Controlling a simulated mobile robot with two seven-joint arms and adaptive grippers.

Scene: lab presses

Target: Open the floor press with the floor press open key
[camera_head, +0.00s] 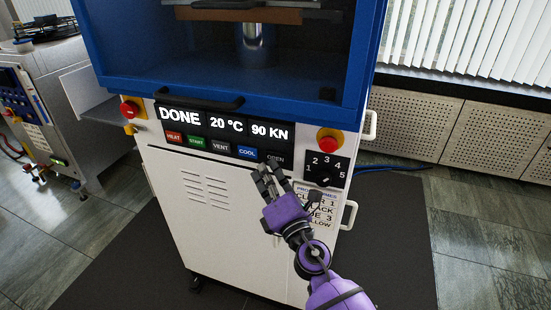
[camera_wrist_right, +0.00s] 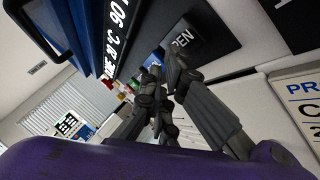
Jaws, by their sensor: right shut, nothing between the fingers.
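The floor press (camera_head: 215,205) has a blue upper housing and a white lower cabinet. Its display (camera_head: 222,122) reads DONE, 20 °C and 90 KN. Below it is a row of keys: HEAT, START, VENT, COOL and OPEN. The dark open key (camera_head: 276,156) is at the right end of the row, and its label also shows partly in the right wrist view (camera_wrist_right: 183,40). My right gripper (camera_head: 268,172) is shut and empty, its fingertips just below the open key. I cannot tell whether they touch it. My left gripper is not in view.
A red emergency button (camera_head: 328,141) and a numbered dial (camera_head: 323,180) sit right of the keys. Another red button (camera_head: 131,109) is at the left. A black handle (camera_head: 199,104) crosses the blue front. Another machine (camera_head: 40,115) stands at the left.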

